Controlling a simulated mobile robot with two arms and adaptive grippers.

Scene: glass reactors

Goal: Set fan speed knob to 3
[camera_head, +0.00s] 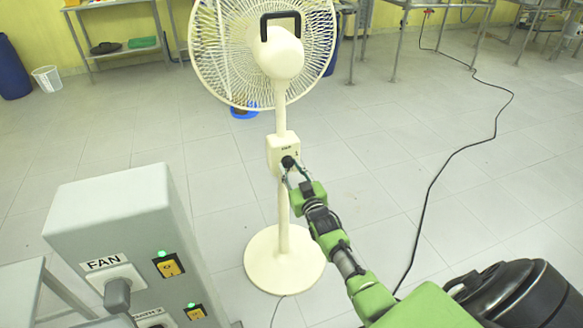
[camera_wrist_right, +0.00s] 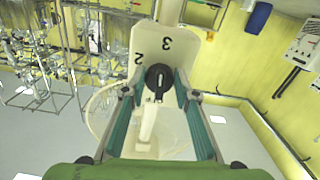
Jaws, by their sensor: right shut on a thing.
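The white standing fan (camera_head: 281,55) has a control box (camera_head: 281,145) on its post. The dark fan speed knob (camera_head: 288,161) is on the box face. My right gripper (camera_head: 293,170) reaches the box from the lower right, with its fingers shut on the knob. In the right wrist view the round black knob (camera_wrist_right: 158,78) sits between the two fingers, with the digits 3 and 2 on the plate above it. A pale line runs along the knob's raised grip, close to vertical in that view; I cannot tell which end is the pointer. My left gripper is not in view.
A grey power box (camera_head: 118,225) labelled FAN stands at the front left, with a plug and lit green lamps. The fan's round base (camera_head: 285,262) rests on the tiled floor. A black cable (camera_head: 440,165) runs along the floor on the right. Metal tables stand behind.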

